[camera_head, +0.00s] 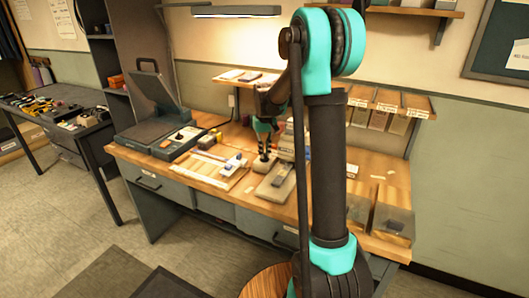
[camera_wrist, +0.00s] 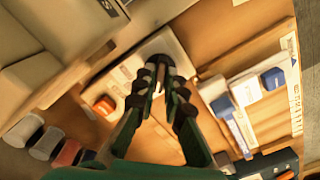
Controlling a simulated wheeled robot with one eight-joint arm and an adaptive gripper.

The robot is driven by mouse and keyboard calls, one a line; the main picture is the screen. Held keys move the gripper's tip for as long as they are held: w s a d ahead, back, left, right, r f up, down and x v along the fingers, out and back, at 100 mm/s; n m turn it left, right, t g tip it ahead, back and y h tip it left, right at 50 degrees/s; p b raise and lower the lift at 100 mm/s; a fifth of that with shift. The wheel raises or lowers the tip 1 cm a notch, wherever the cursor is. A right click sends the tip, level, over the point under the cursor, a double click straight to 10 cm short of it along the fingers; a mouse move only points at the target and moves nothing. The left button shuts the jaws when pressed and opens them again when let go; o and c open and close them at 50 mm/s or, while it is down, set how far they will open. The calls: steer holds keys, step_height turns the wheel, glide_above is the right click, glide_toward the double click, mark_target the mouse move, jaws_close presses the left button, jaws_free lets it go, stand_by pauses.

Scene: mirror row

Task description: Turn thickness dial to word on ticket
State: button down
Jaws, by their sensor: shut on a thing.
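The dial sits on the pale top of the unit (camera_wrist: 178,48). The fingertips cover much of the dial, and no pointer or words on it can be read. An orange-red part (camera_wrist: 104,105) is beside the gripper in the wrist view. I cannot make out which paper is the ticket, or its word.
A wooden board with blue-and-white pieces (camera_head: 235,162) lies left of the unit. A grey machine with a raised lid (camera_head: 160,100) stands further left. Open-topped bins (camera_head: 392,222) stand at the right, under a rack of labelled samples (camera_head: 380,115). A cluttered dark table (camera_head: 55,105) is at far left.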

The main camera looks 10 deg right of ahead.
steer(key=shift+n, duration=0.3)
steer(key=c, duration=1.6)
jaws_free()
step_height(320, 180, up, 12)
